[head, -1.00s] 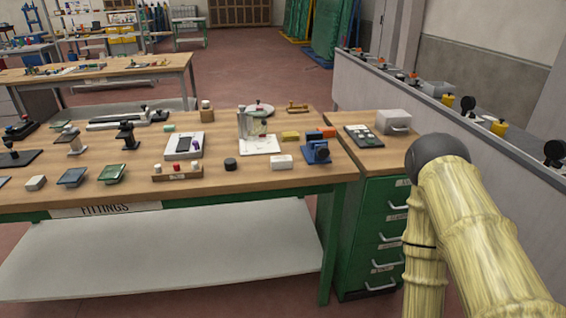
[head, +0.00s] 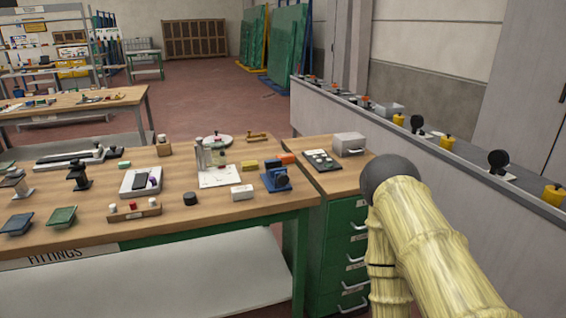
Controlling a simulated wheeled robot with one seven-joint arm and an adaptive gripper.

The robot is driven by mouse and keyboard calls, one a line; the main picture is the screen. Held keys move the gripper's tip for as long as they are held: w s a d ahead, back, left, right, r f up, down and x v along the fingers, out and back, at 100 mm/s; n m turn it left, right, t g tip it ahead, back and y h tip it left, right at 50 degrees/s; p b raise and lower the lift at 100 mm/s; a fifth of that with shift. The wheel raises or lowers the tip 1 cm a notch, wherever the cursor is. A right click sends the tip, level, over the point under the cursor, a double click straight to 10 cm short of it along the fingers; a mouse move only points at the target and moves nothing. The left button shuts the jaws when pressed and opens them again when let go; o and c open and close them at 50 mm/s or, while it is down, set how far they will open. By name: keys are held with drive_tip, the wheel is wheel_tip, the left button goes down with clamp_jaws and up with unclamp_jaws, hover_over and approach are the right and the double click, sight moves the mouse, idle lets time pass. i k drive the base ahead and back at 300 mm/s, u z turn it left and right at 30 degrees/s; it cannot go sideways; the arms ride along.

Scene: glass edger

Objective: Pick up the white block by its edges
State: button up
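A small white block (head: 242,192) lies on the wooden workbench (head: 180,226) near its front right edge. It is left of a blue clamp-like fitting (head: 277,178) and right of a black round puck (head: 190,199), apart from both. Nothing touches its sides that I can see. My arm's pale bamboo-like links and dark joint fill the lower right, to the right of the block. My gripper is outside the picture.
Yellow (head: 249,166) and orange (head: 287,158) blocks sit behind the white block. A white sheet (head: 219,177) with glass items lies behind left. A green drawer cabinet (head: 340,240) adjoins the bench's right. A long grey machine (head: 440,170) runs along the right.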

sight(239, 193)
drive_tip(key=u, duration=2.1)
drive_tip(key=i, duration=1.3)
drive_tip(key=z, duration=1.6)
